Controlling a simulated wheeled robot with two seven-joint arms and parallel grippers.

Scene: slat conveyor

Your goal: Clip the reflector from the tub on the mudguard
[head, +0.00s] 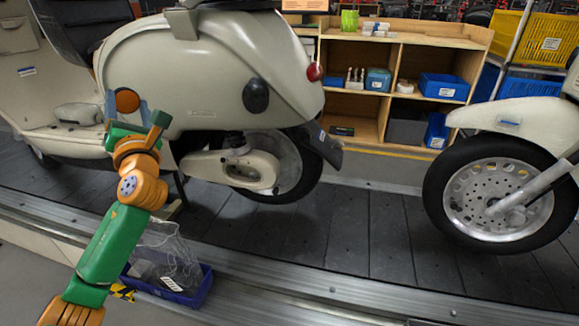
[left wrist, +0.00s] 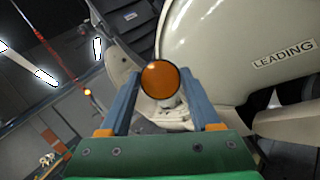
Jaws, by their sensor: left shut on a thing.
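A round orange reflector (head: 127,100) is held between the blue-grey fingers of my left gripper (head: 126,108), in front of the cream scooter's side. In the left wrist view the reflector (left wrist: 160,80) faces the camera between the fingertips of the gripper (left wrist: 158,77). A blue tub (head: 204,287) sits low by the conveyor edge, below my left arm, with a clear bag (head: 165,250) in it. A cream front mudguard (head: 505,115) covers the wheel of the right scooter. A dark rear mudguard (head: 322,143) is behind the left scooter's wheel. My right gripper is not in view.
The left scooter (head: 205,75) stands on the dark slat conveyor (head: 340,225). A wooden shelf (head: 430,40) with blue bins is behind. Yellow and blue crates (head: 545,40) stand at the back right. The slats between the two scooters are clear.

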